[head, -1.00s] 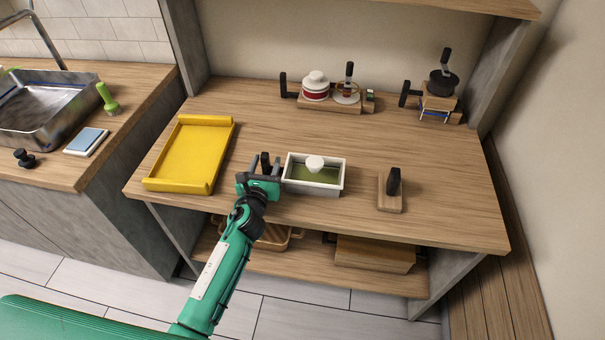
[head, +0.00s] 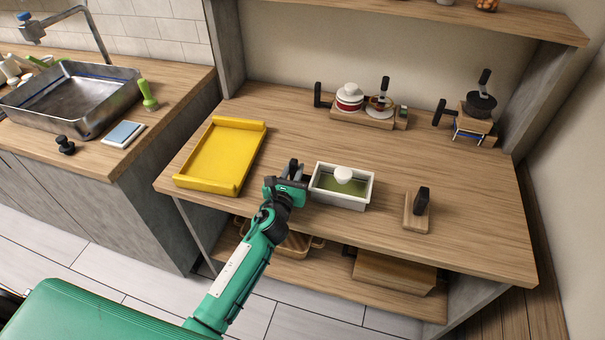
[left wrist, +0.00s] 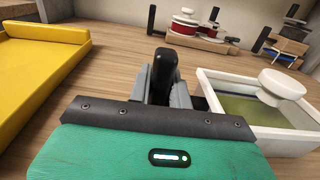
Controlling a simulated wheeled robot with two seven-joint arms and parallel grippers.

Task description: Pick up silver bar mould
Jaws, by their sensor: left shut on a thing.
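A pale grey rectangular mould (head: 340,202) with green contents and a white knob (head: 343,174) sits on the wooden table, right of my left gripper. In the left wrist view the mould (left wrist: 215,92) is on the right, close beside the fingers. My left gripper (head: 291,172) is low over the table at the mould's left end. It is shut on a black upright handle (left wrist: 165,72), which stands between its fingers. The handle's lower part is hidden by the gripper, so I cannot see whether it joins the mould. My right gripper is not in view.
A yellow tray (head: 220,157) lies to the left. A wooden block with a black handle (head: 417,212) stands to the right. Handled wooden stands (head: 362,118) line the back. The middle of the table behind the mould is clear.

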